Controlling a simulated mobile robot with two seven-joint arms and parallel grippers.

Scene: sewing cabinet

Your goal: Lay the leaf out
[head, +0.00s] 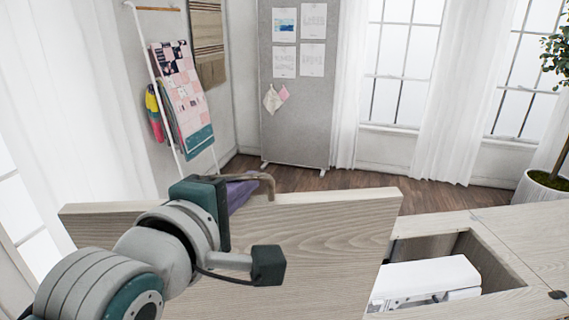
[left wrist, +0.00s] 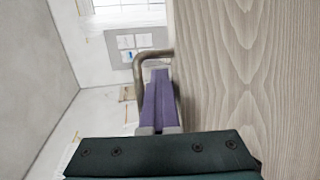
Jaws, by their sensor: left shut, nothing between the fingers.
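The leaf (head: 320,245) is a pale wood-grain panel standing raised on edge at the left of the sewing cabinet (head: 490,222). In the left wrist view the leaf (left wrist: 250,70) fills the right side. A bronze bar handle (head: 264,178) shows at its top edge, and the handle (left wrist: 141,68) also curves beside the leaf in the left wrist view. My left gripper (head: 250,184) has purple fingers, shut and empty, close by the handle; the fingers (left wrist: 160,85) show again in the left wrist view. Whether they touch the handle or leaf I cannot tell. My right gripper is out of view.
A white sewing machine (head: 425,281) sits in the cabinet's open well, right of the leaf. A ladder rack (head: 153,80) with fabrics, a grey pinboard (head: 298,120) and a potted plant (head: 545,188) stand farther back. Wooden floor (head: 340,180) lies open behind the leaf.

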